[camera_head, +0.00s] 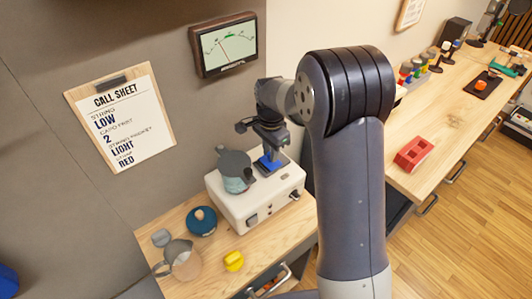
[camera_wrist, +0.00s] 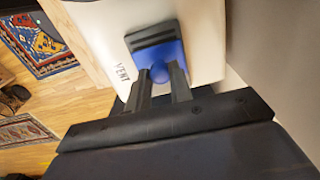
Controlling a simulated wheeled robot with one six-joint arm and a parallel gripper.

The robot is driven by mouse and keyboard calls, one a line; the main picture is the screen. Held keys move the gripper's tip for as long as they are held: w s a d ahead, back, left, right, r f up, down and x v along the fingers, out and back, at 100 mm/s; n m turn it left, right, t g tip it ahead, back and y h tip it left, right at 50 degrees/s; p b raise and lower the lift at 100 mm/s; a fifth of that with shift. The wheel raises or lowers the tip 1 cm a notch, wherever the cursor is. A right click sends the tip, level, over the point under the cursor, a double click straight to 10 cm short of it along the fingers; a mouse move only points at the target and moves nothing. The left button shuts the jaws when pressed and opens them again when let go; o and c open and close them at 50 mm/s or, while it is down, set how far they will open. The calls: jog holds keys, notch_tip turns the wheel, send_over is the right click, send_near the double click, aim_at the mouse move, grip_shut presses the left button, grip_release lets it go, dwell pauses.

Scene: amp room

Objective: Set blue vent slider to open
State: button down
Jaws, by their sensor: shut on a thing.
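The blue vent slider (camera_wrist: 150,45) is on the top of a white box-shaped machine (camera_wrist: 205,25), with the word VENT printed beside it. My gripper (camera_wrist: 160,80) is shut on the knob, one finger on each side. In the head view my gripper (camera_head: 268,145) reaches down over the blue slider (camera_head: 272,162) on top of the white machine (camera_head: 258,208). The fingers partly hide the slider there, so its exact position is hard to read.
A grey-teal pot (camera_head: 236,172) stands on the machine, left of my gripper. A blue round jar (camera_head: 202,221), a glass jug (camera_head: 181,259) and a yellow object (camera_head: 234,261) are on the wooden counter.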

jog(key=w+d, duration=0.2)
jog(key=d, duration=0.1)
jog(key=c, duration=1.3)
grip_release()
jog(key=shift+w+d, duration=0.1)
jog(key=shift+o, duration=0.2)
jog(key=shift+r, duration=0.1)
notch_tip(320, 180, up, 11)
jog(key=b, duration=0.1)
jog(key=shift+f, duration=0.2)
